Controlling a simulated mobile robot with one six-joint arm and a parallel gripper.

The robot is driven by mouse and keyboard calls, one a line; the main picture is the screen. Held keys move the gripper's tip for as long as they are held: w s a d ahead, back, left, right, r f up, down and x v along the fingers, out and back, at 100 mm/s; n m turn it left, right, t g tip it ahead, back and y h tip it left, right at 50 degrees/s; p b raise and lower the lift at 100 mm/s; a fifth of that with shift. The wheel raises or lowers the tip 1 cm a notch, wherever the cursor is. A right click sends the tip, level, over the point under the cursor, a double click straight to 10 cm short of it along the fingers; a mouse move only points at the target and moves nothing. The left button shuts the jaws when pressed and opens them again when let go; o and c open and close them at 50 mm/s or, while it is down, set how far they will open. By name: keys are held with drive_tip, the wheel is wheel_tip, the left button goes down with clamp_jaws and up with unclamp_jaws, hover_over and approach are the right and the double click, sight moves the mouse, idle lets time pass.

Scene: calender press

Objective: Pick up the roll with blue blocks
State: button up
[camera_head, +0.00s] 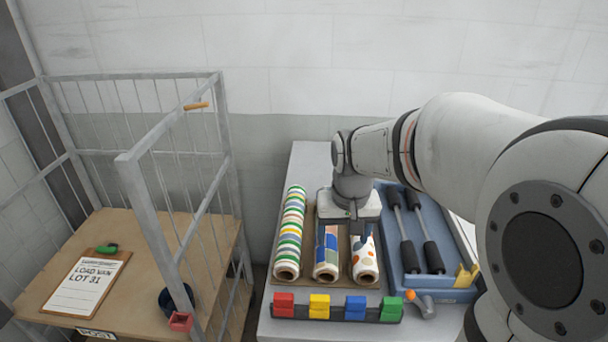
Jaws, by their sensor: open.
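The roll with blue blocks (327,255) is the middle one of three patterned rolls lying side by side on a brown board. Its near end faces me, and its far part is hidden under my gripper. My gripper (352,226) is open and points down over the middle and right rolls. The fingertips are hard to make out, and I cannot tell how high they are above the rolls. Nothing shows held in it.
A striped roll (288,235) lies to the left, an orange-dotted roll (364,262) to the right. Coloured blocks (319,306) stand in a rack in front. A blue tray (440,294) with black-handled rollers is at right. A metal cage cart (145,160) stands left.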

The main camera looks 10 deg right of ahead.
drive_tip(key=shift+m+g, duration=0.4)
drive_tip(key=w+p, duration=0.3)
drive_tip(key=w, duration=0.6)
drive_tip(key=shift+w+f, duration=0.1)
drive_tip(key=shift+w, duration=0.05)
drive_tip(key=shift+m+g, duration=0.3)
drive_tip(key=w+f, duration=0.1)
drive_tip(key=w, duration=0.1)
drive_tip(key=w+p, duration=0.1)
drive_tip(key=w, duration=0.1)
drive_tip(key=w+f, duration=0.1)
drive_tip(key=shift+w+f+p, duration=0.35)
drive_tip(key=shift+w+p, duration=0.05)
drive_tip(key=shift+w+f, duration=0.2)
drive_tip(key=f+p, duration=0.1)
drive_tip(key=f, duration=0.2)
drive_tip(key=s+f+p, duration=0.1)
drive_tip(key=f, duration=0.3)
drive_tip(key=shift+s+a, duration=0.15)
drive_tip(key=shift+s, duration=0.05)
drive_tip(key=shift+f, duration=0.4)
drive_tip(key=shift+c, duration=0.2)
drive_tip(key=shift+r, duration=0.1)
drive_tip(key=c, duration=1.2)
